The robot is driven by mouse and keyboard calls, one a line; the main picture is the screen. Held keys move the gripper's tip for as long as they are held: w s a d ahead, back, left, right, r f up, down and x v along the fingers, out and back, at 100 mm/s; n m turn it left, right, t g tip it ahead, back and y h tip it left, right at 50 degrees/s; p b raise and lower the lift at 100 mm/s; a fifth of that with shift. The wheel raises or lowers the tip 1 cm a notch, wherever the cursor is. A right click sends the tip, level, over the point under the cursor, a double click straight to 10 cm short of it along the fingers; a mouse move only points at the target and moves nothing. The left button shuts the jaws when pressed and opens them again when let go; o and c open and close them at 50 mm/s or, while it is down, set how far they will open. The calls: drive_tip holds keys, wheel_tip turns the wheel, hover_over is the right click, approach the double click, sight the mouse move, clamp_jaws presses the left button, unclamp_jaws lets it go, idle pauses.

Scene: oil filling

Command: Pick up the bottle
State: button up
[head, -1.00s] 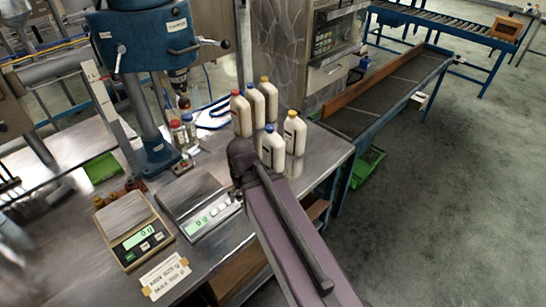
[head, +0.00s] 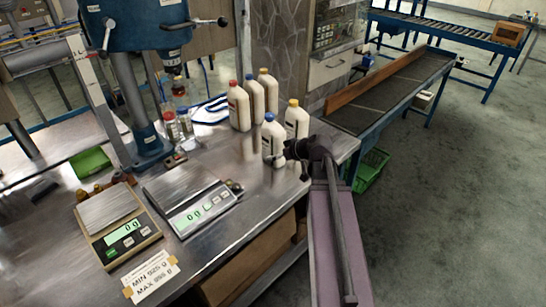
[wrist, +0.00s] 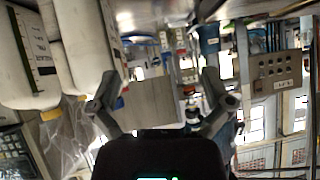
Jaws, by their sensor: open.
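Several white bottles with dark labels stand upright on the metal bench. The front ones are a blue-capped bottle (head: 272,143) and a yellow-capped bottle (head: 298,118). Behind them are a red-capped bottle (head: 239,108), a second blue-capped bottle (head: 256,97) and an orange-capped bottle (head: 268,88). My gripper (head: 289,150) is at the right of the front blue-capped bottle, overlapping its edge in the head view; contact cannot be told. In the wrist view the picture is upside down, my gripper (wrist: 163,88) is open and empty, and a white bottle (wrist: 92,45) is beside its left finger.
Two scales, the left one (head: 108,210) and the right one (head: 180,182), stand on the bench (head: 225,215) at the left. A blue drill press (head: 140,100) rises behind them. A conveyor (head: 390,90) lies to the right, with open floor beyond.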

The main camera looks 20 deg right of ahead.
sight(276, 141)
drive_tip(key=d+t+h+b, duration=0.1)
drive_tip(key=d+t+b, duration=0.1)
drive_tip(key=d, duration=0.7)
drive_tip(key=shift+w+t+b, duration=0.35)
drive_tip(key=shift+t+b, duration=0.05)
drive_tip(key=shift+t, duration=0.3)
drive_tip(key=shift+d, duration=0.1)
drive_tip(key=b+x, duration=0.3)
drive_tip(key=x, duration=0.5)
drive_tip(key=shift+w+f, duration=0.15)
drive_tip(key=shift+w, duration=0.15)
drive_tip(key=shift+b+x, duration=1)
drive_tip(key=shift+x, duration=1.65)
